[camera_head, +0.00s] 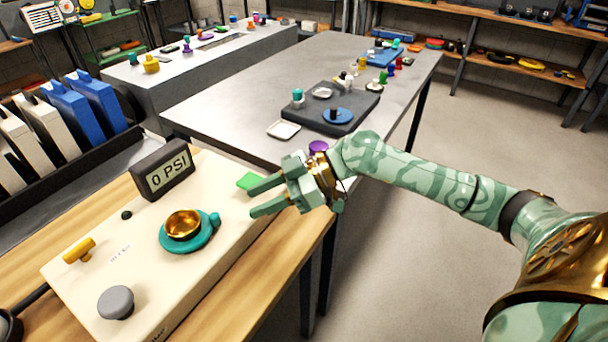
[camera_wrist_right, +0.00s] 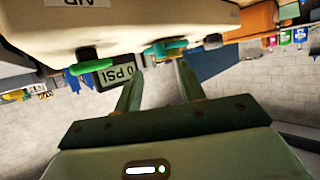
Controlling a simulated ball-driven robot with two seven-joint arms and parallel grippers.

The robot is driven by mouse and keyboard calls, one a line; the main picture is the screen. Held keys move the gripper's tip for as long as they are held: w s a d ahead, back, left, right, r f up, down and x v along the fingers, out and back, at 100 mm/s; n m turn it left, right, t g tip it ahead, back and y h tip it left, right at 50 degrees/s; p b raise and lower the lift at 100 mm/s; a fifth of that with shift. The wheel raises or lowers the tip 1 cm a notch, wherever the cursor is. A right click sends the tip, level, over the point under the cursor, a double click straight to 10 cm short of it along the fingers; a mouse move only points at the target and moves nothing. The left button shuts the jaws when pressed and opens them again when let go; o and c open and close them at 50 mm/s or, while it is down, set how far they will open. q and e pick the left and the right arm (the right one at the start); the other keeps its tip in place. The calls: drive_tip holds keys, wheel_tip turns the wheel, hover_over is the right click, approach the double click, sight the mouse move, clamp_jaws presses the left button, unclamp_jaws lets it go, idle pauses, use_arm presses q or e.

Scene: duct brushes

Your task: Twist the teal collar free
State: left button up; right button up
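The teal collar (camera_head: 188,236) is a flat ring with a small knob on its right edge. It sits around a gold fitting (camera_head: 183,223) on top of a cream panel box (camera_head: 90,265). My right gripper (camera_head: 251,201) is open and empty, to the right of the collar and apart from it, its fingers pointing left near the box's right edge. In the right wrist view, the gripper's two fingers (camera_wrist_right: 157,85) are spread, with the teal collar (camera_wrist_right: 166,47) beyond them. My left gripper does not show.
A "0 PSI" display (camera_head: 163,170) stands at the box's back edge. A yellow handle (camera_head: 79,250), a grey knob (camera_head: 116,302) and a green piece (camera_head: 248,181) are on the box. A metal table (camera_head: 225,110) with small items stands behind. The space above the box is clear.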

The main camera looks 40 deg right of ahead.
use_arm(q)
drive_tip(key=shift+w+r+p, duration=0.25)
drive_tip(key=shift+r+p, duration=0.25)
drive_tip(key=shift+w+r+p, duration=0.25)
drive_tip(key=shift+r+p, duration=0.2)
use_arm(e)
drive_tip(key=v, duration=0.8)
drive_tip(key=shift+d+r, duration=0.15)
drive_tip(key=shift+d, duration=0.1)
drive_tip(key=shift+s, duration=0.1)
drive_tip(key=shift+c, duration=0.3)
